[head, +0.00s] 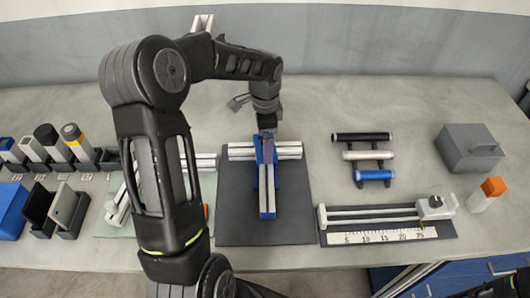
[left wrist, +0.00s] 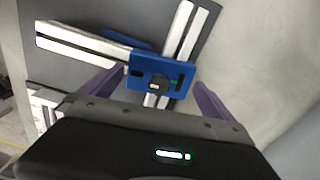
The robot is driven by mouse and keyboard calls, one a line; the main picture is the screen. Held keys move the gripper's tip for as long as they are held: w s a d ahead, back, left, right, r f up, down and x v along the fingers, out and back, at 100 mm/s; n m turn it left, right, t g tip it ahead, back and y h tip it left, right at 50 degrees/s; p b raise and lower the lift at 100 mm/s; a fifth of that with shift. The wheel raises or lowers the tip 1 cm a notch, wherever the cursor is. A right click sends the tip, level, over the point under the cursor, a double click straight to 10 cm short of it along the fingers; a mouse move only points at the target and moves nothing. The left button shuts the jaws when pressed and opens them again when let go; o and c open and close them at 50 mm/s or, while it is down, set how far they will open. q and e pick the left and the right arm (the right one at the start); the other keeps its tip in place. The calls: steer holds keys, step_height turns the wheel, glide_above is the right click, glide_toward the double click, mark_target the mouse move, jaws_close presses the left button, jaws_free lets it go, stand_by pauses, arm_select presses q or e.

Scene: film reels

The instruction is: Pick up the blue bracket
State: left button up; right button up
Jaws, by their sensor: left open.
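In the left wrist view the blue bracket (left wrist: 176,68) is a flat blue plate with a dark round knob, lying across crossing silver profiles (left wrist: 80,42). My left gripper (left wrist: 157,88) is open, with one purple finger on each side of the bracket. I cannot tell whether the fingers touch it. In the head view my left gripper (head: 267,140) points down over the junction of the silver profiles (head: 288,150) and largely hides the bracket there. My right gripper is not in view.
The profiles lie on a dark mat (head: 235,215) with more blue parts (head: 267,213) below the junction. To the right are a rack of cylinders (head: 363,155), a ruler slide (head: 380,225) and a grey box (head: 470,147). Holders with tools (head: 60,150) stand left.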

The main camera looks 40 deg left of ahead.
arm_select(q)
steer(key=shift+f, duration=0.4)
steer(key=shift+r, duration=0.1)
steer(key=c, duration=1.4)
step_height(320, 180, up, 6)
steer(key=p, duration=0.4)
steer(key=shift+r+p, duration=0.15)
steer(key=shift+p, duration=0.25)
steer(key=shift+r+b, duration=0.45)
steer(key=shift+r, duration=1.45)
